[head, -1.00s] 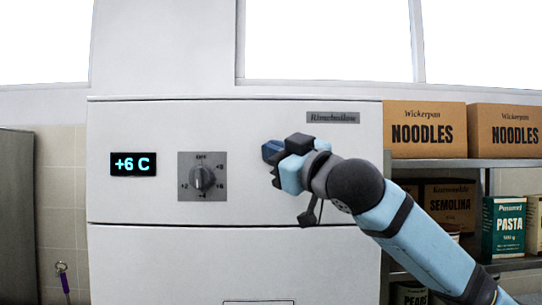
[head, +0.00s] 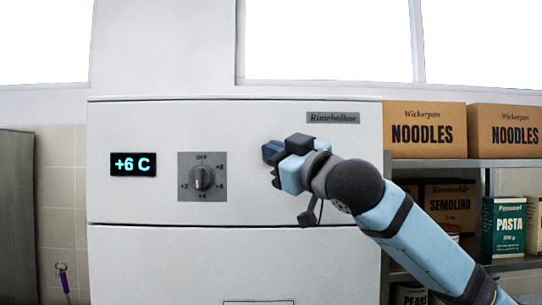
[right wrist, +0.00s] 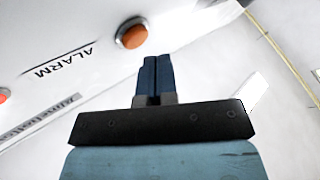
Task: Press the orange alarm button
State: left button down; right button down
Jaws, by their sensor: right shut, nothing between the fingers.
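The orange alarm button (right wrist: 132,36) is a round knob in a pale ring on the white cabinet front, beside the word ALARM, in the right wrist view. In the head view the button does not show; my right arm covers part of the panel. My right gripper (head: 268,150) is in front of the upper panel, right of the dial. Its blue fingers (right wrist: 154,64) are shut and empty. In the wrist view the tips are just below and right of the button; I cannot tell whether they touch the panel. My left gripper is not in view.
The white cabinet (head: 130,205) has a +6 C display (head: 133,164), a grey dial (head: 202,177) and a nameplate (head: 333,118). A second reddish spot (right wrist: 4,96) is cut off at the wrist view's left edge. Shelves with noodle boxes (head: 424,131) stand to the right.

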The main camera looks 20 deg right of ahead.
jog(key=shift+w+d, duration=0.1)
jog(key=shift+w, duration=0.3)
jog(key=shift+w+d+p, duration=0.1)
jog(key=shift+w+p, duration=0.25)
dwell(0.7)
jog(key=shift+s, duration=0.1)
jog(key=shift+s+a, duration=0.2)
jog(key=shift+s, duration=0.45)
jog(key=shift+s+a, duration=0.25)
jog(key=shift+s, duration=0.55)
jog(key=shift+s+a, duration=0.2)
jog(key=shift+s, duration=0.6)
jog(key=shift+s+a, duration=0.25)
jog(key=shift+s, duration=0.55)
